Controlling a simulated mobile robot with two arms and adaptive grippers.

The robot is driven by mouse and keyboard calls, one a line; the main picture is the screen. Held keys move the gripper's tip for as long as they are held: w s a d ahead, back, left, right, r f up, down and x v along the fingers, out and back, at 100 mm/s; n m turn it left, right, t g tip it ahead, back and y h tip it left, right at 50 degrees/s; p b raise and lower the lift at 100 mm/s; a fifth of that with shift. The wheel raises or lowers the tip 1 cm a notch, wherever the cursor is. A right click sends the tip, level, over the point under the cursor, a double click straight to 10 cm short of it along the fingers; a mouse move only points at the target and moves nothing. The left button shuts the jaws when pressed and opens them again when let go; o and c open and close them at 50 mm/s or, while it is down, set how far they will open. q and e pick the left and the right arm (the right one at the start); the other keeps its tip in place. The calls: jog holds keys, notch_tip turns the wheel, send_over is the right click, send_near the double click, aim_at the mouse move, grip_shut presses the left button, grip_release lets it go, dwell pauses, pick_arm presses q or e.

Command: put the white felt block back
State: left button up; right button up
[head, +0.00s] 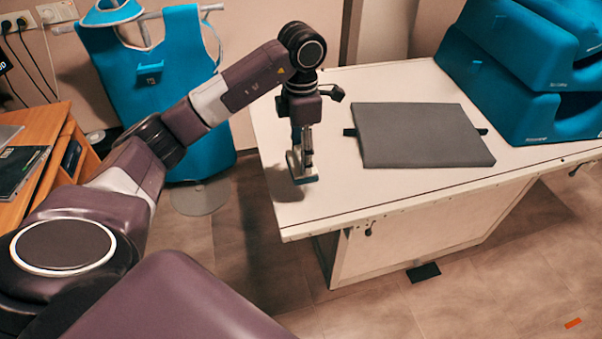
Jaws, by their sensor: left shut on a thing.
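My left gripper (302,155) points down over the left end of the white table (370,84). It is shut on a small pale block (304,178), which looks like the white felt block and has a bluish-grey lower edge. The fingers hide part of the block. It is upright, at or just above the tabletop, with a shadow beside it; I cannot tell whether it touches. My right gripper is not in view.
A flat grey pad (422,135) lies on the table to the right of the gripper. Blue moulded cushions (495,90) are stacked at the right end. A blue apron (155,75) hangs behind my arm. A wooden desk (40,122) stands at left. The table's front left corner is clear.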

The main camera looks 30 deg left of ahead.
pick_arm(q)
notch_tip(320, 180, down, 2)
jog(key=shift+f, duration=0.8)
notch_tip(320, 180, down, 4)
jog(key=shift+r+p, duration=0.1)
jog(key=shift+p, duration=0.55)
jog(key=o, duration=1)
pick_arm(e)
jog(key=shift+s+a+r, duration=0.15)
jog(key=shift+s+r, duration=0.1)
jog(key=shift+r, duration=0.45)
